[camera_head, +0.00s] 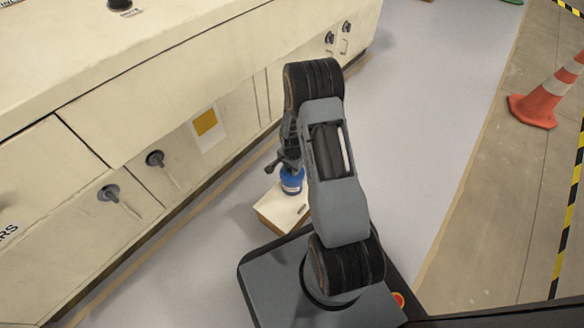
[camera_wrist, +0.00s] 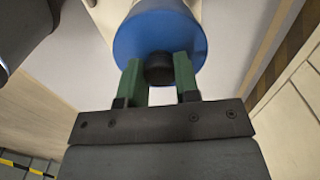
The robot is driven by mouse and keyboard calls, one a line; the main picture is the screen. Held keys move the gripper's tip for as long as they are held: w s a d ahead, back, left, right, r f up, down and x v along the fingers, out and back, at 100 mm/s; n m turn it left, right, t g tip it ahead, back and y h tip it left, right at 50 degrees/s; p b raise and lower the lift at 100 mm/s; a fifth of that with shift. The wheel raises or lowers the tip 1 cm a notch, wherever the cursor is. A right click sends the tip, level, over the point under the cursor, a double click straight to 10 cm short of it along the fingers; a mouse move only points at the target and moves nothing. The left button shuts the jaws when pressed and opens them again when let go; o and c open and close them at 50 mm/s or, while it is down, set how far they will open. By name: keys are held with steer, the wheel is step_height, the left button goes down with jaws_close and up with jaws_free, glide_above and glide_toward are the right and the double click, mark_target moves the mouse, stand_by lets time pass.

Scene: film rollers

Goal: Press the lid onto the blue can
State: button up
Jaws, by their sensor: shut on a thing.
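The blue can (camera_head: 291,184) stands on a small pale stand (camera_head: 268,212) on the floor, below my wrist. It also shows in the wrist view (camera_wrist: 150,28), close beyond the fingertips. My gripper (camera_wrist: 159,72) has two green fingers, one on each side of a small round black piece (camera_wrist: 159,69), and is shut on it. The black piece looks like the lid or its knob, and it overlaps the blue can in the picture. I cannot tell whether the lid is seated or whether there is a gap. In the head view my arm hides the fingertips.
A long cream cabinet (camera_head: 200,75) with dark knobs runs along the left, close to the stand. A small dark item (camera_head: 302,210) lies on the stand. An orange cone (camera_head: 540,97) stands at the far right. The grey floor (camera_head: 440,110) to the right is clear.

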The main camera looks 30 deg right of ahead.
steer(key=shift+f, duration=0.15)
stand_by(0.8)
steer(key=o, duration=1.5)
steer(key=shift+c, duration=0.2)
steer(key=shift+r+p, duration=2.75)
steer(key=shift+r, duration=0.8)
steer(key=shift+c, duration=0.3)
jaws_close()
